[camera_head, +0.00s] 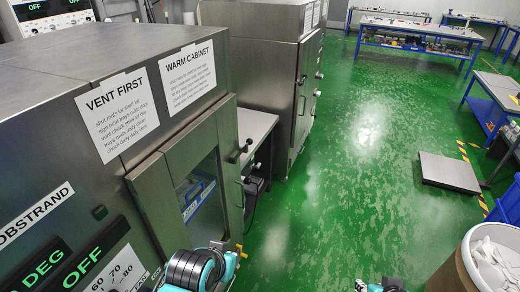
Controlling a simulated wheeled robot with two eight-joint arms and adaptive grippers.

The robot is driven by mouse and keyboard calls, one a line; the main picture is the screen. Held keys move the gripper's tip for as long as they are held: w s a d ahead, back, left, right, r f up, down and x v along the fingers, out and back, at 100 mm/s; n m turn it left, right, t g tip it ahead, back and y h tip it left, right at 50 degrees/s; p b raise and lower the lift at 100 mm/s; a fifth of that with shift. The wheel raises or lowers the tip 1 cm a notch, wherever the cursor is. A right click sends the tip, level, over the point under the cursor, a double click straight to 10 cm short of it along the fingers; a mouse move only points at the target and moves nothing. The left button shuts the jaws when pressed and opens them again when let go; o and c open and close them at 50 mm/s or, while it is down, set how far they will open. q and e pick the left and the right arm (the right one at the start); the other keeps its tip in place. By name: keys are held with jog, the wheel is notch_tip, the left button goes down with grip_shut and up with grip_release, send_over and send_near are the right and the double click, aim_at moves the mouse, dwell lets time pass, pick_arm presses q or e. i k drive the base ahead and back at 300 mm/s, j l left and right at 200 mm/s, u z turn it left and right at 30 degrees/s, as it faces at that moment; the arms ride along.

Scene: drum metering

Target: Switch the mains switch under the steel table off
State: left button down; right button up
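A steel table (256,124) with a pale top stands between two steel cabinets, left of centre. Only part of it shows past the near cabinet. A small dark box (254,184) sits low beneath it, with a dark cable hanging below. I cannot make out a mains switch or its position. My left arm, teal with black rings, comes up at the bottom edge in front of the near cabinet; its gripper (229,262) is only partly clear, and its fingers cannot be read. A small teal and black part of my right arm (382,286) shows at the bottom edge.
The near warm cabinet (100,55) fills the left; a second steel cabinet (262,48) stands beyond the table. The green floor between is clear.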

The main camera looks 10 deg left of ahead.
aim_at(259, 165)
jog(key=i+l+u, duration=0.45)
jog(key=i+l, duration=1.3)
jog(key=i, duration=0.15)
